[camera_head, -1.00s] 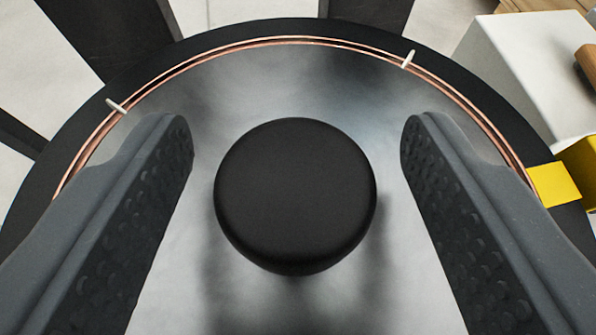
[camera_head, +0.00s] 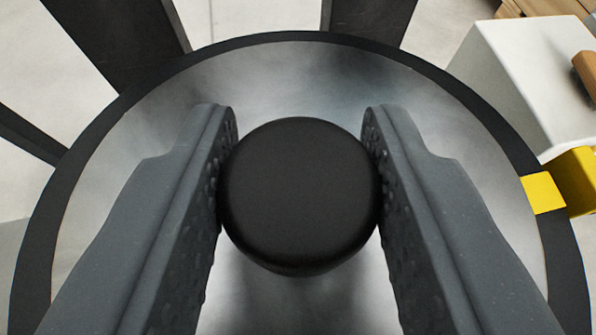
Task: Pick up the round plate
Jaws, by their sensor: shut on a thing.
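The round plate (camera_head: 330,75) is a grey, shiny metal disc that fills most of the view. A round black knob (camera_head: 300,195) stands at its middle. My gripper (camera_head: 301,160) is shut on this knob, with one dark grey finger pressed against its left side and the other against its right side. A dark ring (camera_head: 320,37) shows around the plate's edge. What lies under the plate is hidden, and I cannot tell how far the plate is from the surface below.
A yellow block (camera_head: 543,193) sits at the right edge of the dark ring. A white box (camera_head: 510,80) stands at the upper right with a brown object (camera_head: 585,75) on it. Dark legs or beams (camera_head: 115,45) reach outward over the pale floor.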

